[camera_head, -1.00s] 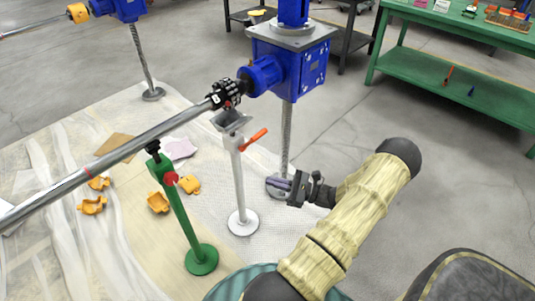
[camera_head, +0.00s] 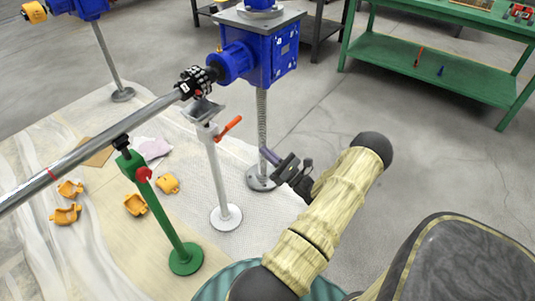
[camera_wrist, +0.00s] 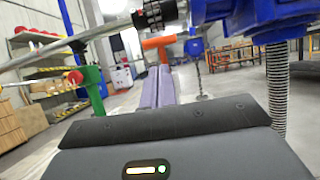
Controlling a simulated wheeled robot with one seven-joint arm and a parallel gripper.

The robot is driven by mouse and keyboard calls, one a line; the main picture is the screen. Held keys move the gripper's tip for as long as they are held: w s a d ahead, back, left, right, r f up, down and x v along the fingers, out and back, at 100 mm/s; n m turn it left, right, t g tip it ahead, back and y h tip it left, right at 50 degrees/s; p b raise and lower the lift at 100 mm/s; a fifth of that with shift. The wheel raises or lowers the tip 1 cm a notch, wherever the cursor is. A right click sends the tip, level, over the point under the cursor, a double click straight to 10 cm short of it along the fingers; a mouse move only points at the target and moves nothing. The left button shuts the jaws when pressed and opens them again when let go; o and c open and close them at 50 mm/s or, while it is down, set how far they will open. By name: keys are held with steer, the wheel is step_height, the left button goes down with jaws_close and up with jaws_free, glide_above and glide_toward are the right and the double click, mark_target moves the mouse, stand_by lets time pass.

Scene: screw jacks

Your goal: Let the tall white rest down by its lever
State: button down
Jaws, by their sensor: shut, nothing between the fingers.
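The tall white rest (camera_head: 214,170) stands upright on its round foot, its cradle head (camera_head: 203,110) just under the long steel shaft (camera_head: 95,145) near the coupling. Its orange lever (camera_head: 229,127) sticks out up and to the right; in the wrist view the lever (camera_wrist: 158,42) shows just beyond my fingertips. My gripper (camera_head: 265,154) is shut and empty, right of the rest and lower than the lever, apart from it. In the wrist view my purple fingers (camera_wrist: 158,88) lie together, and the white post is mostly hidden.
A blue screw jack (camera_head: 262,55) with its hanging screw (camera_head: 262,118) stands close behind my gripper. Orange pieces (camera_head: 135,204) lie on the sheeting. A green bench (camera_head: 440,75) stands at back right; floor between is clear.

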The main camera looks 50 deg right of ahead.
steer(key=b+x, duration=0.1)
steer(key=x, duration=1)
steer(key=shift+r, duration=0.15)
